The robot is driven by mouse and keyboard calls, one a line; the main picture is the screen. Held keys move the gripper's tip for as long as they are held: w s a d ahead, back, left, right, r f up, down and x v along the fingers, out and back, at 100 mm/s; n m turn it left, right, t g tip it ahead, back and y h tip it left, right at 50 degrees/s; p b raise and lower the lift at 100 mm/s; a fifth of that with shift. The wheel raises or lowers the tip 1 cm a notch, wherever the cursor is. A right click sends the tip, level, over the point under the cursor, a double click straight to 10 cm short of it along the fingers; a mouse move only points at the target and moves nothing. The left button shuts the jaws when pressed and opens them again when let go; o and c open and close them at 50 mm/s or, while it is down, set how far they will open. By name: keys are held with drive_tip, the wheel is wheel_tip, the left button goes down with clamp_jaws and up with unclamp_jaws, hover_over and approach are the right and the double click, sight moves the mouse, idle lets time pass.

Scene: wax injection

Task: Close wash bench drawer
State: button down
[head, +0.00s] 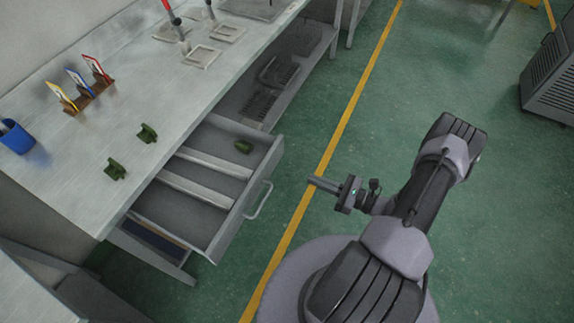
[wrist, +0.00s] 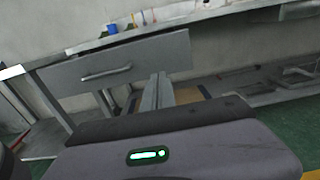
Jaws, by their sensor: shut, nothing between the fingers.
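The wash bench drawer (head: 200,216) is pulled out of the bench (head: 130,150) in the head view. It has dividers inside and a green part (head: 243,146) in its far compartment. Its bar handle (head: 258,200) is on the front panel. My gripper (head: 312,181) is shut and empty, to the right of the handle and apart from it, pointing toward the drawer. In the wrist view the drawer front (wrist: 120,70) with its handle (wrist: 106,73) is ahead, beyond the shut fingers (wrist: 157,92).
Two green parts (head: 147,133) (head: 115,169), a blue cup (head: 16,137) and a card rack (head: 80,98) stand on the bench top. A lower shelf (head: 268,88) holds dark trays. A grey cabinet (head: 550,75) is at the far right.

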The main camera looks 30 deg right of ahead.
sight(273, 163)
drive_tip(key=b+x, duration=0.3)
drive_tip(key=x, duration=0.9)
drive_tip(key=shift+s, duration=0.1)
